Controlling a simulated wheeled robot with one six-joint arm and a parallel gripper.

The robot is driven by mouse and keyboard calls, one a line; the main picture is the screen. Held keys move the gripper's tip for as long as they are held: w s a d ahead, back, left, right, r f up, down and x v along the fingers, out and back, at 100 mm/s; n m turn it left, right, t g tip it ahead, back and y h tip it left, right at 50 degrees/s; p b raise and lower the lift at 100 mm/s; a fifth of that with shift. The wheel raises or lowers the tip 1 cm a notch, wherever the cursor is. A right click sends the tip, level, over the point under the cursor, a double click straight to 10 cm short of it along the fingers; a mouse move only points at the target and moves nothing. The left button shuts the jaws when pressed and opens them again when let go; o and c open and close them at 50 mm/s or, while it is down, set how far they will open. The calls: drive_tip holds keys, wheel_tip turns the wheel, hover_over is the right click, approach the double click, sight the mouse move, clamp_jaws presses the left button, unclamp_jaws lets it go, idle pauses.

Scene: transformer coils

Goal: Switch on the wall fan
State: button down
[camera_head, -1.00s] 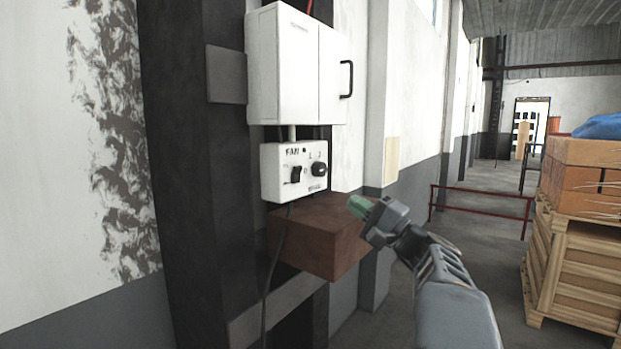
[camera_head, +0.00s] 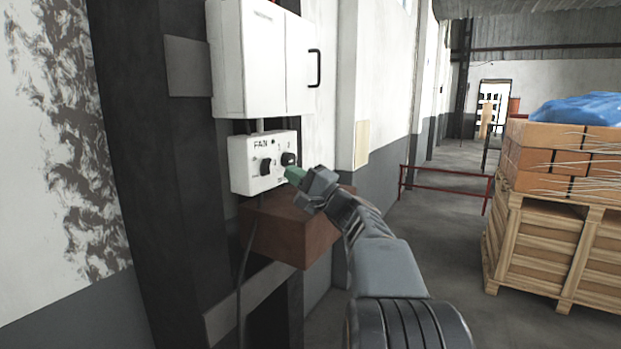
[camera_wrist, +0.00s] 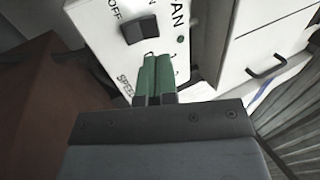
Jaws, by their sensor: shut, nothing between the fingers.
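The white fan control box (camera_head: 250,176) is fixed to the dark column, with the word FAN at its top. A black rocker switch (camera_head: 266,167) sits on its left part and a black round knob (camera_head: 289,159) on its right part. In the wrist view the rocker switch (camera_wrist: 139,28) shows beside the printed word OFF. My gripper (camera_head: 293,175), with green fingertips, is shut and empty just below the knob. In the wrist view its fingers (camera_wrist: 155,75) lie over the box face below the switch and hide the knob. Whether they touch the box I cannot tell.
A white cabinet (camera_head: 262,60) with a black handle hangs right above the box. A brown block (camera_head: 290,238) juts out just below it. A pallet stack (camera_head: 545,240) with a blue cover stands at the right. Open floor and a red rail (camera_head: 445,168) lie behind.

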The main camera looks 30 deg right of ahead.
sight(266, 154)
drive_tip(key=shift+p+x, duration=0.9)
drive_tip(key=shift+x, duration=1.45)
drive_tip(key=shift+d, duration=0.1)
